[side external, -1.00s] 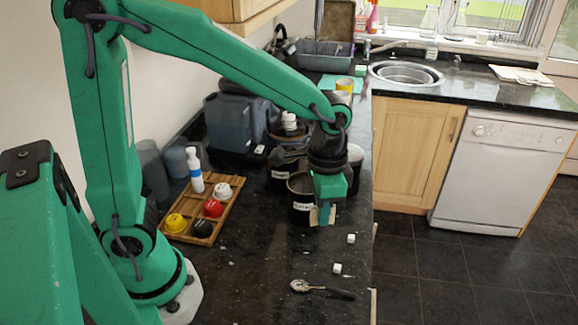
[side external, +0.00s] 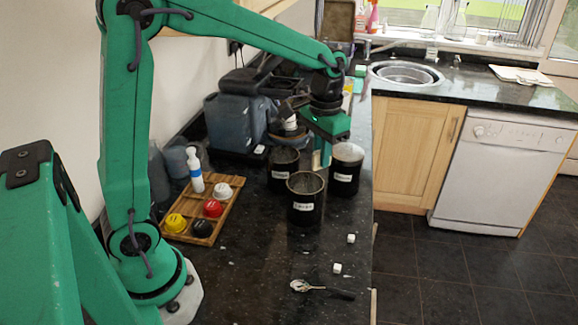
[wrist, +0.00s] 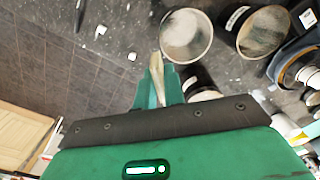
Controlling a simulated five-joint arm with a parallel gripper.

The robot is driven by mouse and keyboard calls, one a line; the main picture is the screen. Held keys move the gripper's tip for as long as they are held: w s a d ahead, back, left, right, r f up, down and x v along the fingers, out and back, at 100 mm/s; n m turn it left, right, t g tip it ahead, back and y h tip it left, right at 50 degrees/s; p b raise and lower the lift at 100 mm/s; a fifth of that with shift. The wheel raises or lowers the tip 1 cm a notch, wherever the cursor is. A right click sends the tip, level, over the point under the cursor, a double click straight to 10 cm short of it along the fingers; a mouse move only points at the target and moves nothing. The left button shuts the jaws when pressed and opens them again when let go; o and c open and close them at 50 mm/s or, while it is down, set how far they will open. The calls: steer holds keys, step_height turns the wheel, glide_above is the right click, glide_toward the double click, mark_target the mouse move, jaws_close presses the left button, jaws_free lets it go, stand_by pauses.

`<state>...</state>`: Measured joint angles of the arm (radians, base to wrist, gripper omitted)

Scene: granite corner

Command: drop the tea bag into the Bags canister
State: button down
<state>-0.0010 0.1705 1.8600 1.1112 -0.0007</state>
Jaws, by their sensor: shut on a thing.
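My gripper (side external: 321,158) is shut on a pale tea bag (wrist: 156,68), which hangs between the fingertips in the wrist view. In the side view the tea bag (side external: 316,161) shows as a small pale strip. Three dark canisters with white labels stand on the counter: a front one (side external: 305,208), a back left one (side external: 283,179) and a right one (side external: 344,182). Their labels are too small to read surely. My gripper is among them, behind the front canister's rim and just left of the right one. In the wrist view one canister (wrist: 205,95) is partly hidden by my gripper.
A wooden tray (side external: 222,208) with coloured capsules and a white bottle (side external: 195,170) stand to the left. A coffee machine (side external: 240,115) is behind. Two white cubes (side external: 351,238) and a spoon (side external: 322,289) lie in front. The counter's right edge drops to the floor.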

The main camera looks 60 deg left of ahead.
stand_by(0.4)
steer(key=a, duration=0.1)
glide_toward(286, 149)
steer(key=s+d, duration=0.3)
steer(key=d, duration=0.2)
steer(key=shift+a+f, duration=0.1)
steer(key=shift+f, duration=0.1)
steer(key=shift+f, duration=0.1)
steer(key=shift+f, duration=2.9)
steer(key=c, duration=1.4)
jaws_free()
